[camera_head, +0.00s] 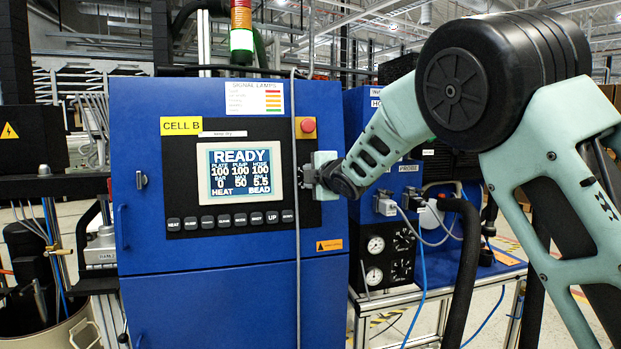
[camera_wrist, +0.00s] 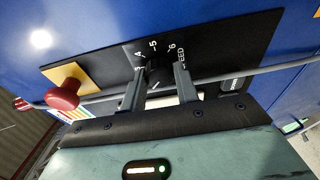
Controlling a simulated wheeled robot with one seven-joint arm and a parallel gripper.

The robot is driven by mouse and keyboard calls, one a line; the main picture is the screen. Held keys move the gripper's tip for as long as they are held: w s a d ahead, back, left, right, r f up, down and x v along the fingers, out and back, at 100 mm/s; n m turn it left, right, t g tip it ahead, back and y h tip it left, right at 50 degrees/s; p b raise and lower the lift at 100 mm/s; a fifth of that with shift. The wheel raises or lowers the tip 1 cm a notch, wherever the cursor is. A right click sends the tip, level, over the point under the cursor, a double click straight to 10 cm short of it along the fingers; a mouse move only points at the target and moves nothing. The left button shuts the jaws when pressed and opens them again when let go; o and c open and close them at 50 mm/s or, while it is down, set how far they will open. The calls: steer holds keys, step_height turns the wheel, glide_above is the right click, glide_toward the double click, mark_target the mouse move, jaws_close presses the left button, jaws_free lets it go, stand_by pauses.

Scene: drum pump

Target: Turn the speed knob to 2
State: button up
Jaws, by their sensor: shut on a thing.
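The black speed knob (camera_wrist: 157,76) sits on a black panel plate in the wrist view, beside white scale marks. The numerals 3, 4, 5 and 6 and part of the word SPEED show around it; the 2 does not show. My gripper (camera_wrist: 160,70) has one finger on each side of the knob and is shut on it. A short pale line shows near the knob, but its pointing direction is unclear. In the head view my gripper (camera_head: 314,176) is at the right edge of the control panel and the knob is hidden. The display (camera_head: 240,171) reads READY, with 5.5 at lower right.
A red mushroom button (camera_wrist: 63,94) on a yellow plate stands out left of the knob; it also shows above my gripper in the head view (camera_head: 307,125). A grey cable (camera_head: 297,240) hangs down the blue cabinet (camera_head: 220,300). A row of black buttons (camera_head: 240,220) lies below the display.

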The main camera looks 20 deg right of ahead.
steer(key=o, duration=0.9)
steer(key=shift+o, duration=0.2)
steer(key=shift+s, duration=0.15)
steer(key=b+v, duration=0.4)
steer(key=v, duration=1.3)
steer(key=shift+r, duration=0.1)
steer(key=s+a+f+m+g+p, duration=0.3)
steer(key=s+a+f+m+g, duration=0.45)
steer(key=s+f, duration=0.6)
steer(key=s+a+f+m+g+h+p, duration=0.1)
steer(key=s+f+g, duration=0.3)
steer(key=s, duration=0.7)
steer(key=s+f+m+g+h+p, duration=0.1)
steer(key=s+f+m+g, duration=0.2)
steer(key=s, duration=0.9)
steer(key=shift+s+a+f+m+g+p, duration=0.25)
steer(key=shift+a+f+m+g+p, duration=0.15)
steer(key=shift+g, duration=0.25)
